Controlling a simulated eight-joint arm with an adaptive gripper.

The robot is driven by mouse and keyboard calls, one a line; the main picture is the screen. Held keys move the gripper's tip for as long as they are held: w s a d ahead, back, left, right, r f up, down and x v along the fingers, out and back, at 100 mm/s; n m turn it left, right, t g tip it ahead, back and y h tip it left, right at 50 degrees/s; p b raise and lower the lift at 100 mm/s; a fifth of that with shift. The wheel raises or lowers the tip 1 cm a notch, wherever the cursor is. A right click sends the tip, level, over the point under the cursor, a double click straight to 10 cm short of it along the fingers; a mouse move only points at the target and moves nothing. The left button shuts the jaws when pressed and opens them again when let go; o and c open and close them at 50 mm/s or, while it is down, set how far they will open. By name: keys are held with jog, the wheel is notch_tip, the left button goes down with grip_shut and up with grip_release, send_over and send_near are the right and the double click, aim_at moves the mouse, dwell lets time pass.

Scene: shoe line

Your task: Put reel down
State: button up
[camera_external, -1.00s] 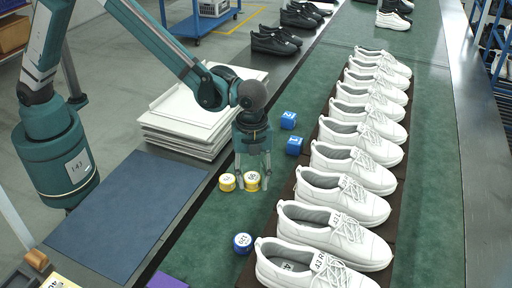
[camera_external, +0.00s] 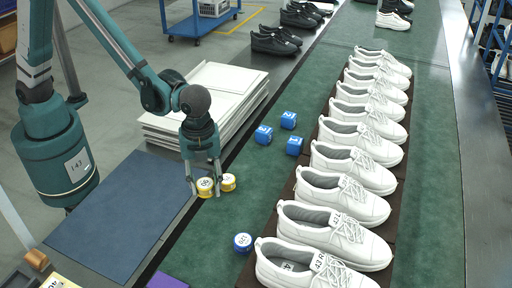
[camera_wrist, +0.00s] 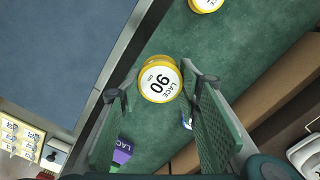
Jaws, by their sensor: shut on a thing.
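My gripper (camera_external: 206,190) is shut on a yellow lace reel (camera_external: 205,187) with a white round label. In the wrist view the held reel (camera_wrist: 160,78) sits between the two fingertips, and its label reads LACE 90. It is over the left edge of the green belt, near the blue mat; its exact height is hard to tell. A second yellow reel (camera_external: 228,182) stands on the belt just right of it. It also shows at the top of the wrist view (camera_wrist: 207,3).
White shoes (camera_external: 345,187) line a dark strip to the right. The blue mat (camera_external: 120,210) is bare. White boards (camera_external: 200,105) are stacked behind.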

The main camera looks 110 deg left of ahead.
jog(key=shift+f, duration=0.15)
jog(key=b, duration=0.1)
send_over(209, 214)
jog(key=shift+d+f, duration=0.1)
jog(key=shift+f, duration=2.9)
jog(key=shift+f+b, duration=0.35)
jog(key=shift+f, duration=1.5)
jog(key=shift+f, duration=0.2)
jog(key=o, duration=0.9)
jog(key=shift+r, duration=0.25)
